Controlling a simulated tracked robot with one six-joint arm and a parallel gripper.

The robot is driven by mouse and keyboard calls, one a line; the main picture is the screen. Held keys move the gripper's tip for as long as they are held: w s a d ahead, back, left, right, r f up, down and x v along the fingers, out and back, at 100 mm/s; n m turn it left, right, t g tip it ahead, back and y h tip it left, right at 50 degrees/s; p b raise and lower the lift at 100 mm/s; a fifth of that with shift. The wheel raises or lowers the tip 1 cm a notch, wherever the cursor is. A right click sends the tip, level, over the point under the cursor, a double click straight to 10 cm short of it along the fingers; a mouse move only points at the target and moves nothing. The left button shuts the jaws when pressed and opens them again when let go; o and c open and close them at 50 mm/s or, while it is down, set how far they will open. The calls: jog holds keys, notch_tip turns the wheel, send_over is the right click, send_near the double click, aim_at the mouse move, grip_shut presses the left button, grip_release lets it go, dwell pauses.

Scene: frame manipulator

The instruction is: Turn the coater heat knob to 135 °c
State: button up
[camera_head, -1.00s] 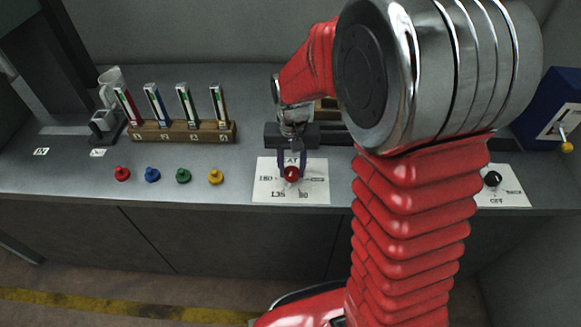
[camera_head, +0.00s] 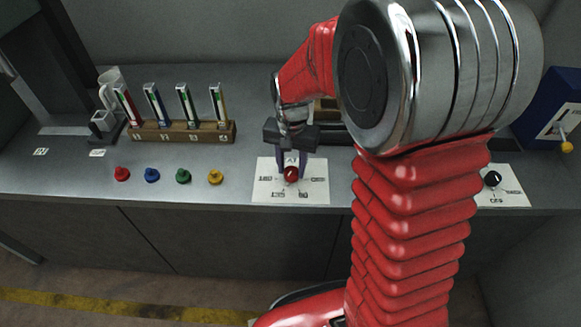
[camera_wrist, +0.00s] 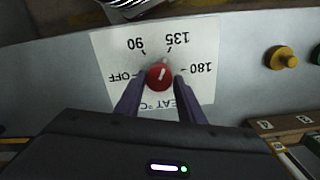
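The red coater heat knob (camera_wrist: 159,77) sits on a white dial plate (camera_wrist: 110,52) marked OFF, 90, 135 and 180, upside down in the wrist view. Its white mark points up and slightly right there, roughly toward the 135 tick. In the head view the knob (camera_head: 291,175) and plate (camera_head: 318,193) lie near the counter's front edge. My gripper (camera_wrist: 159,80) is open, one finger on each side of the knob, with small gaps seeming to show. In the head view my gripper (camera_head: 291,170) reaches down from behind the knob.
Red, blue, green and yellow (camera_head: 216,177) knobs stand to the left. Behind them is a wooden rack (camera_head: 180,133) with several coloured holders. A black knob (camera_head: 493,179) on another plate and a blue box (camera_head: 555,110) are at the right.

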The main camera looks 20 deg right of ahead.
aim_at(291, 169)
jog(key=o, duration=0.4)
jog(key=shift+s, duration=0.1)
jog(key=shift+c, duration=0.2)
notch_tip(291, 169, up, 14)
jog(key=shift+f, duration=0.2)
dwell(0.7)
jog(key=s+r+n+t, duration=0.2)
jog(key=s+n, duration=0.1)
jog(key=s, duration=0.6)
jog(key=s+r+n+t, duration=0.2)
jog(key=s+n+t, duration=0.1)
jog(key=s, duration=0.6)
jog(key=shift+n+t, duration=0.3)
